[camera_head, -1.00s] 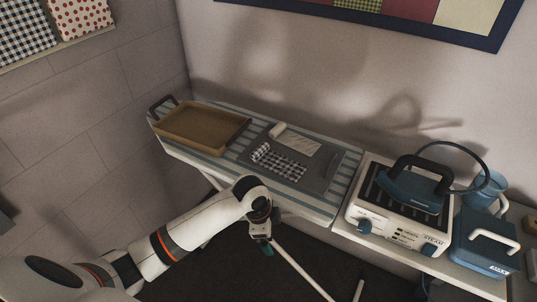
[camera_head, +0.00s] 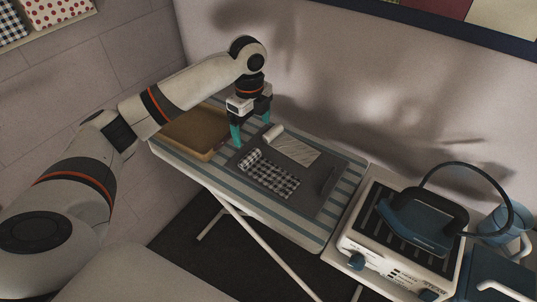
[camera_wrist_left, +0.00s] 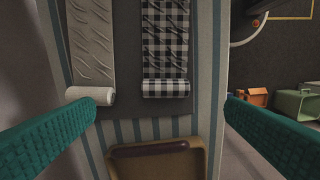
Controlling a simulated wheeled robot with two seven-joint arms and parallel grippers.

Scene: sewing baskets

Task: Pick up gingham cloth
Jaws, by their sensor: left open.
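The black-and-white gingham cloth (camera_head: 272,178) lies on a grey mat (camera_head: 310,200) on the striped ironing board, one end rolled up. In the left wrist view the gingham cloth (camera_wrist_left: 166,50) is right of centre, its roll nearest the tray. My left gripper (camera_head: 251,133) is open and empty, pointing down above the board near the tray and the rolled ends. Its teal fingers (camera_wrist_left: 150,128) stand wide apart in the wrist view. My right gripper is not in view.
A pale cloth (camera_head: 295,150) with a rolled end lies beside the gingham. A brown tray (camera_head: 187,138) sits at the board's left end, partly behind my arm. A steam iron (camera_head: 420,215) on its station stands to the right, with a wall behind.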

